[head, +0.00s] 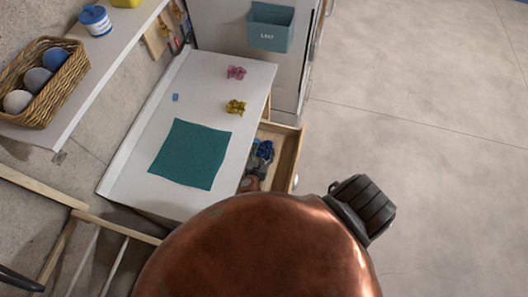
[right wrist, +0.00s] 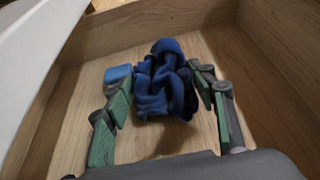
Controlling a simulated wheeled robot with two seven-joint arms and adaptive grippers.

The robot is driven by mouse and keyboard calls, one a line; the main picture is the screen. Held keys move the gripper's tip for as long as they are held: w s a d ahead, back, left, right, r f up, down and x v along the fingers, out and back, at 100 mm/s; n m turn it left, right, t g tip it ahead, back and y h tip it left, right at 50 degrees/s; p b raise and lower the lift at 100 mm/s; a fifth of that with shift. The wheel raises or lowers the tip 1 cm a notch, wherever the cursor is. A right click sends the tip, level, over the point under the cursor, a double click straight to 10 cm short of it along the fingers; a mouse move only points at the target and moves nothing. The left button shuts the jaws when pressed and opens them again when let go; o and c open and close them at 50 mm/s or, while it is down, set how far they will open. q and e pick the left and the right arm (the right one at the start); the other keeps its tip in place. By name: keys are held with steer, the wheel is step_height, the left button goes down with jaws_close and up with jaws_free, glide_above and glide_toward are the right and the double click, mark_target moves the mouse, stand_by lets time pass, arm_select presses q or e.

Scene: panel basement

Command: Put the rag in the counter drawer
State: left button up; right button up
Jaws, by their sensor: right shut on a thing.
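The rag (right wrist: 165,80) is a dark blue, bunched-up cloth in the right wrist view. It sits between the two green-padded fingers of my right gripper (right wrist: 164,95), which is shut on it. The wooden drawer (head: 289,158) stands pulled out from under the white counter (head: 150,135). In the head view, my right gripper (head: 258,160) and the blue rag (head: 266,149) are inside the drawer's outline. The right wrist view shows the drawer's wooden floor and walls (right wrist: 275,75) around the rag. I cannot tell whether the rag touches the floor. My left gripper is not in view.
A teal mat (head: 190,153), a yellow crumpled item (head: 235,107), a pink one (head: 236,72) and a small blue piece (head: 176,97) lie on the counter. A teal bin (head: 270,27) hangs behind. A wicker basket (head: 70,75) stands on the left shelf. The floor at right is clear.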

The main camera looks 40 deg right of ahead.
mark_target(263, 153)
steer(key=shift+f, duration=0.2)
steer(key=o, duration=0.9)
steer(key=shift+o, duration=0.2)
steer(key=shift+r, duration=0.3)
steer(key=v, duration=0.7)
steer(key=shift+a, duration=0.1)
steer(key=shift+s+a, duration=0.15)
